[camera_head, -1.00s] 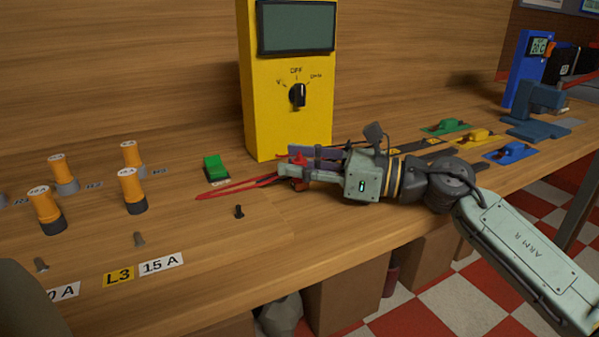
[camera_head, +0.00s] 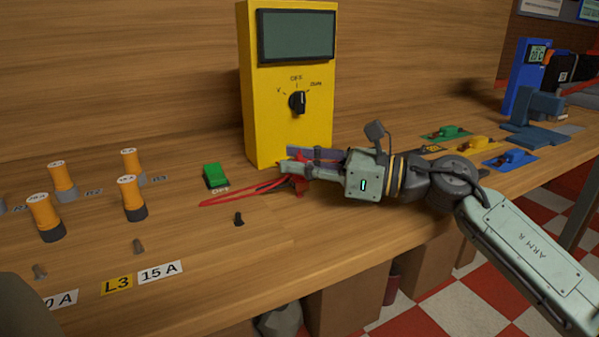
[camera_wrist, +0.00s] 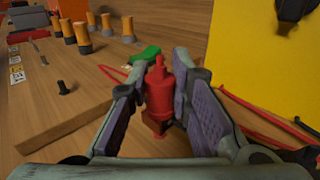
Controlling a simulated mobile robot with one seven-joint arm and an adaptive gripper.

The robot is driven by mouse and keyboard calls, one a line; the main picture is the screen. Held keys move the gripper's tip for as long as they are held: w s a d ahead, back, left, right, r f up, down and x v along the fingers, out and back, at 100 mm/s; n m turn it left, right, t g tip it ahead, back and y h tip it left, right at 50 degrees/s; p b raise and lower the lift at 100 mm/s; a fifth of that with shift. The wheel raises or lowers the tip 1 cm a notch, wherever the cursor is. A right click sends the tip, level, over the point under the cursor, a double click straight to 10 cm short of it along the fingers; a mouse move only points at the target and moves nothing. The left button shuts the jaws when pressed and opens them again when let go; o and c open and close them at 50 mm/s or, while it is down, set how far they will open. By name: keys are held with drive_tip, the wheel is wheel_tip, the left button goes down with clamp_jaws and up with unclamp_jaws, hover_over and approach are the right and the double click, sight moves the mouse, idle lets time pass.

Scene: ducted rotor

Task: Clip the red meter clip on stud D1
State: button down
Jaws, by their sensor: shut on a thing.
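The red meter clip (camera_wrist: 158,95) stands between the two purple-padded fingers of my gripper (camera_wrist: 165,100) in the wrist view. In the head view my gripper (camera_head: 287,161) is shut on the clip (camera_head: 300,184), beside the foot of the yellow meter, over the bench. Red leads run from the clip area to the left and right. A small dark stud (camera_head: 239,219) stands on the bench left of my gripper and apart from the clip; it also shows in the wrist view (camera_wrist: 66,88). I read no D1 label on any stud.
The yellow meter (camera_head: 262,130) stands close behind my gripper. A green block (camera_head: 214,176) with a small label lies left of it. Bare bench lies in front of my gripper.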

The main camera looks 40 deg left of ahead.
drive_tip(key=shift+d+r, duration=0.15)
drive_tip(key=shift+r, duration=0.4)
drive_tip(key=shift+d+r, duration=0.15)
drive_tip(key=shift+r, duration=0.35)
drive_tip(key=d+r+b, duration=0.1)
drive_tip(key=d+b, duration=0.1)
drive_tip(key=d, duration=1.3)
drive_tip(key=shift+s+d+r+b, duration=0.2)
drive_tip(key=shift+d+r+b, duration=0.05)
drive_tip(key=shift+b, duration=0.1)
drive_tip(key=w+a+m+t+b, duration=0.1)
drive_tip(key=w+a+m+t, duration=0.2)
drive_tip(key=w, duration=0.4)
drive_tip(key=w+a+f+m+t+b, duration=0.1)
drive_tip(key=w+a+m+t+b, duration=0.1)
drive_tip(key=w+a+t, duration=0.3)
drive_tip(key=w+a+m+t+b, duration=0.2)
drive_tip(key=w+t, duration=0.4)
drive_tip(key=w, duration=0.4)
drive_tip(key=shift+w+a+f+m, duration=0.15)
drive_tip(key=shift+a+f+m, duration=0.05)
drive_tip(key=shift+a+m, duration=0.3)
drive_tip(key=shift+w+a+f+m, duration=0.15)
drive_tip(key=shift+a+f+m, duration=0.05)
drive_tip(key=shift+a+m, duration=0.25)
drive_tip(key=shift+f+b, duration=0.55)
drive_tip(key=shift+b, duration=0.05)
